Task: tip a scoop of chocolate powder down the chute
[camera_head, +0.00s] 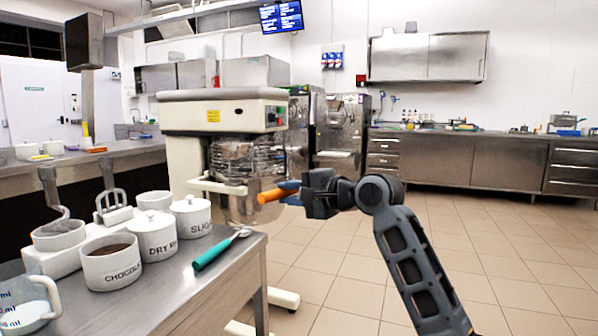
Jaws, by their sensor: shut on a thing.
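My gripper (303,194) is right of the mixer bowl (240,208), in front of the planetary mixer (220,115). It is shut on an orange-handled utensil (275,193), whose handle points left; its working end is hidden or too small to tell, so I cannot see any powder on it. An open white pot labelled CHOCOLATE (112,268) holds brown powder at the left bench corner. A wire guard (240,158) covers the bowl top. I cannot clearly make out the chute; a pale ledge (218,187) sticks out at the front of the guard.
On the steel bench (185,285) lie a turquoise-handled spoon (215,252), lidded white pots marked DRY MILK (155,238) and SUGAR (191,217), and a measuring jug (25,300). The tiled floor on the right is clear up to the back counter (480,163).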

